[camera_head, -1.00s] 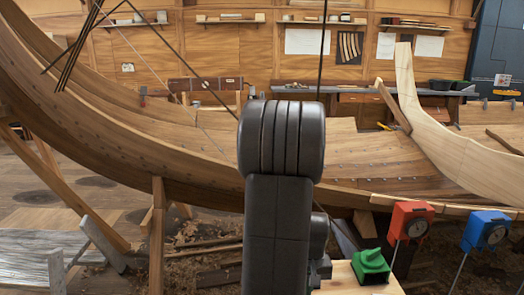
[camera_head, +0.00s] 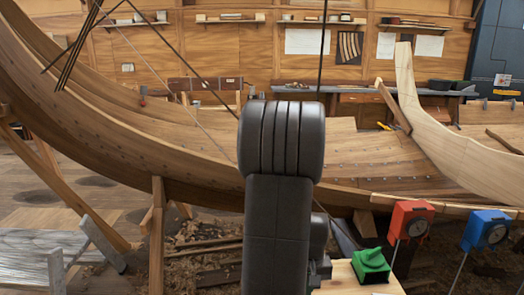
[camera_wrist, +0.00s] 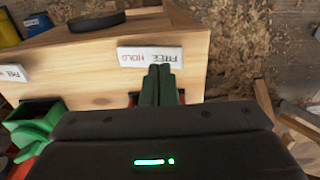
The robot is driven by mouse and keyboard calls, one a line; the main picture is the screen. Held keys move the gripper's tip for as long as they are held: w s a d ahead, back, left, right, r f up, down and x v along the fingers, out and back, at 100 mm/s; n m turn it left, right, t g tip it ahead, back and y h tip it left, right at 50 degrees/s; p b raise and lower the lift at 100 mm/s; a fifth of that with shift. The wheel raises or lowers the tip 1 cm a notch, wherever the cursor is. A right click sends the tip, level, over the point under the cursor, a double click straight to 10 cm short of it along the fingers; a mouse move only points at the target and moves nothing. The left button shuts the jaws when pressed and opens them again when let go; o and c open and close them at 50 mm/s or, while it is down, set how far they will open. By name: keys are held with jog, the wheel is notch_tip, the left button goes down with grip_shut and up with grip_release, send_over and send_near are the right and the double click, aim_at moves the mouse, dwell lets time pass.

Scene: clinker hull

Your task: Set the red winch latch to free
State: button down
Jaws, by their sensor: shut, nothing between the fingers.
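In the wrist view, my gripper (camera_wrist: 159,72) has its dark green-tinted fingers together. They are empty and point at the front of a wooden block, just below a white label (camera_wrist: 150,55) marked HOLD on the left and FREE on the right. Small red parts (camera_wrist: 133,99) show on both sides of the fingers, low against the block. They may belong to the red winch. Its latch is hidden behind my fingers and gripper body, so its setting and any contact cannot be told. In the head view my own arm hides the gripper.
A green winch (camera_wrist: 35,122) sits left of my gripper under a second label (camera_wrist: 12,73); a green part (camera_head: 370,266) also shows in the head view. A red box (camera_head: 410,219) and a blue box (camera_head: 488,230) with dials stand at right, before the wooden hull (camera_head: 120,125).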

jog(key=shift+f+b, duration=1.3)
jog(key=shift+f, duration=0.35)
dwell(0.5)
jog(key=shift+r+p, duration=2.75)
jog(key=shift+r, duration=0.8)
jog(key=shift+f, duration=0.1)
notch_tip(320, 180, down, 7)
jog(key=b, duration=0.5)
jog(key=shift+r, duration=0.25)
